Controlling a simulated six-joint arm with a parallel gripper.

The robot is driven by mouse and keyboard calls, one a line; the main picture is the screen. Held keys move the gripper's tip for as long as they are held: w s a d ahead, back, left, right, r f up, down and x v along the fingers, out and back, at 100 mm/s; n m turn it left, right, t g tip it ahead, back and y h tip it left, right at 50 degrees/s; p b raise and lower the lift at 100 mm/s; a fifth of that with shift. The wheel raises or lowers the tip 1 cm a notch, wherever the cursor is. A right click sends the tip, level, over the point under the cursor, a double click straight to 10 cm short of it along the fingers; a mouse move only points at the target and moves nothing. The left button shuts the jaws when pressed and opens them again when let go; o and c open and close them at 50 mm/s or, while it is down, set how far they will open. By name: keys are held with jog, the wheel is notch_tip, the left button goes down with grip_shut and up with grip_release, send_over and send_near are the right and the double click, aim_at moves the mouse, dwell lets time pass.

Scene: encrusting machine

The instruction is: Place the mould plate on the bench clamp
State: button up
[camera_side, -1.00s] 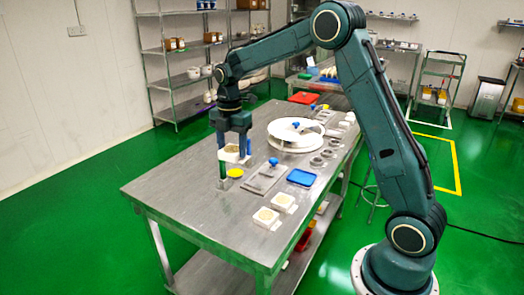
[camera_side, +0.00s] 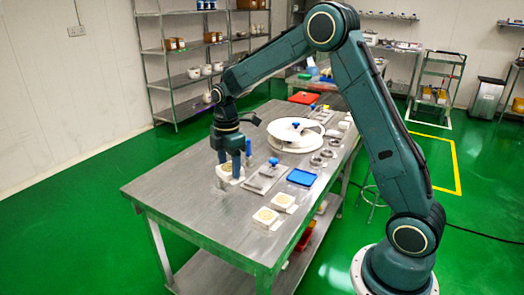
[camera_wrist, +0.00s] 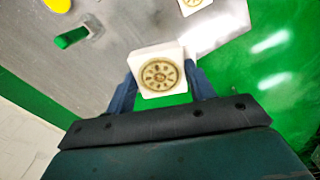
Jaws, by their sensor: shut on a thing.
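The mould plate (camera_side: 229,173), a white square block with a round, brass-coloured patterned disc, is between the fingers of my gripper (camera_side: 233,164). In the wrist view the plate (camera_wrist: 156,58) sits squarely between the fingertips (camera_wrist: 160,80), its patterned face visible. My gripper is shut on it and points down over the left part of the steel bench. Whether the plate touches anything below is not clear. A green handle on a small grey fitting (camera_wrist: 91,25), possibly the bench clamp, lies apart from the plate in the wrist view. It is hidden in the side view.
The steel bench (camera_side: 180,187) has free room at its near left. A blue-knobbed metal fixture (camera_side: 263,179), a blue tray (camera_side: 301,177) and two white blocks with round discs (camera_side: 265,217) lie nearby. A white round turntable (camera_side: 294,136) stands farther back. A yellow disc (camera_wrist: 57,4) shows in the wrist view.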

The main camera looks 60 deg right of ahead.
aim_at(228, 172)
jog(key=s+a+f+m, duration=0.6)
jog(key=f+m, duration=0.3)
jog(key=m, duration=0.4)
jog(key=shift+s+a+f+m, duration=0.2)
jog(key=shift+a+f+m, duration=0.2)
jog(key=shift+a, duration=0.5)
jog(key=shift+r, duration=0.1)
jog(key=w+d+r+n, duration=0.1)
jog(key=d+r+n, duration=0.1)
jog(key=n, duration=0.1)
jog(key=w+d+r+n, duration=0.1)
jog(key=w+r+n, duration=0.1)
jog(key=n, duration=0.1)
jog(key=w+d+r+n, duration=0.2)
jog(key=n, duration=0.2)
jog(key=shift+w+d+r, duration=0.15)
jog(key=shift+d+r, duration=0.15)
jog(key=shift+r, duration=0.1)
jog(key=d+r+n, duration=0.1)
jog(key=r+n, duration=0.1)
jog(key=w+d+r+n, duration=0.1)
jog(key=d+n, duration=0.1)
jog(key=w+d+r+n, duration=0.1)
jog(key=r+n, duration=0.1)
jog(key=n, duration=0.1)
jog(key=shift+d+r, duration=0.2)
jog(key=shift+r, duration=0.15)
jog(key=shift+w+d+r+n, duration=0.1)
jog(key=shift+d+r+n, duration=0.45)
jog(key=shift+n, duration=0.25)
